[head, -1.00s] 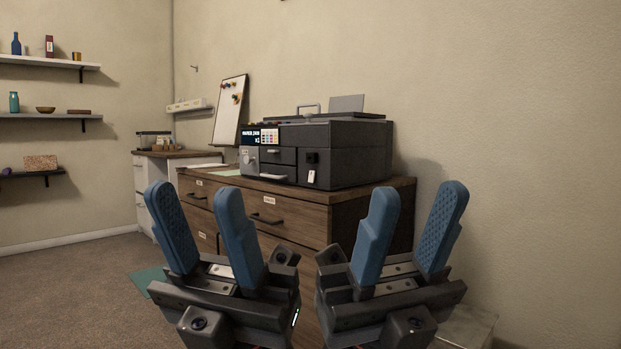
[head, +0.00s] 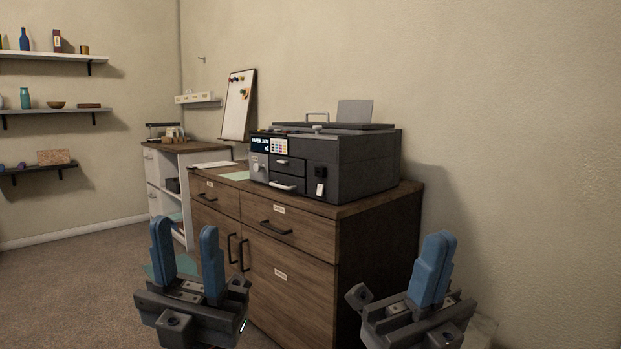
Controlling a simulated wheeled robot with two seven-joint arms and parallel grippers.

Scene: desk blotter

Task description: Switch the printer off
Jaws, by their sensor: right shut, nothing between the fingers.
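The dark grey printer (head: 350,165) stands on a wooden cabinet (head: 290,262) against the wall. Its front has a lit display (head: 261,145), coloured buttons (head: 279,146) and drawers. A black switch-like part (head: 320,172) sits low at the right of the front, with a white tag (head: 320,189) below it. My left gripper (head: 186,240) is open and empty, in front of the cabinet and below the printer. My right gripper (head: 437,254) is shut and empty, to the right of the cabinet front. Neither touches the printer.
The cabinet top has a narrow free strip before the printer, with papers (head: 211,165) at its left. A white shelf unit (head: 160,182) and whiteboard (head: 238,105) stand further left. Wall shelves (head: 50,58) are far left. The carpet at left is mostly clear.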

